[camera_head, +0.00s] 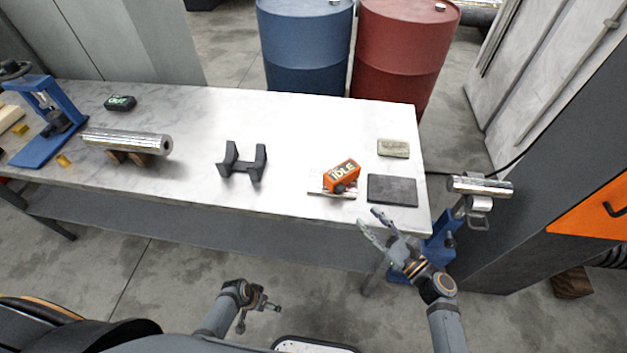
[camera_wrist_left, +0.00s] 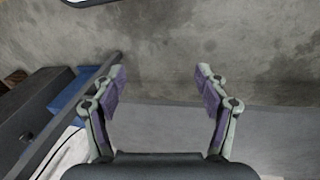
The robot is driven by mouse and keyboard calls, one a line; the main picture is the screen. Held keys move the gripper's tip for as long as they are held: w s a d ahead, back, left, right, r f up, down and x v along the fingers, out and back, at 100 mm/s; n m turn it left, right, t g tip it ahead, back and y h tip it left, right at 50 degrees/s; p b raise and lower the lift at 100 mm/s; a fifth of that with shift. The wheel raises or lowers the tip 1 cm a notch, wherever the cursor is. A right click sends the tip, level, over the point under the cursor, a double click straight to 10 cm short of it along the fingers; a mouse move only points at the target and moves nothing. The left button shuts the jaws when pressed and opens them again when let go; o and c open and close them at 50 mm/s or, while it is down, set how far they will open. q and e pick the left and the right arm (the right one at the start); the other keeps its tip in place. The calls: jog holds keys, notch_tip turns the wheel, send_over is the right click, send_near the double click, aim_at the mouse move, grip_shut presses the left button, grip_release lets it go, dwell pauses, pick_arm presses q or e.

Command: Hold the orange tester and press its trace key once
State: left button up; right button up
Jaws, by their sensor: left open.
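The orange tester (camera_head: 351,164) lies at the right part of the white table, tilted, with a display that seems to read "IDLE". A dark round part shows at its lower end; I cannot make out which part is the trace key. A light plate or paper (camera_head: 322,188) shows at its left and front. My right gripper (camera_head: 369,219) is open and empty at the table's front edge, in front of the tester and apart from it. My left gripper (camera_head: 272,303) is low in front of the table, far from the tester.
A dark pad (camera_head: 392,190) and a greyish block (camera_head: 393,148) lie right of the tester. A black cradle (camera_head: 242,162) stands left of it. A metal cylinder (camera_head: 128,141), a black "OUT" device (camera_head: 120,103) and a blue stand (camera_head: 45,125) are farther left. Blue (camera_head: 305,45) and red (camera_head: 403,50) barrels stand behind.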

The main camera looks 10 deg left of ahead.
pick_arm(q)
jog(key=w+d+r+m+h, duration=0.2)
jog(key=w+d+r, duration=0.25)
jog(key=r, duration=0.25)
jog(key=w+d+r+m+h, duration=0.25)
jog(key=w+d+r, duration=0.2)
jog(key=r, duration=0.25)
jog(key=w+d+r+m+h, duration=0.2)
jog(key=w+d+r+m, duration=0.15)
jog(key=r, duration=0.65)
jog(key=w+d+r+m+g+h, duration=0.1)
jog(key=w+d+r+m+h, duration=0.2)
jog(key=r, duration=0.8)
jog(key=w+d+r+m+h, duration=0.15)
jog(key=d+r+m, duration=0.35)
jog(key=r, duration=0.5)
jog(key=n+t+y, duration=0.4)
jog(key=n+t, duration=0.4)
jog(key=t, duration=0.2)
send_near(341, 171)
jog(key=x, duration=0.9)
jog(key=shift+c, duration=0.3)
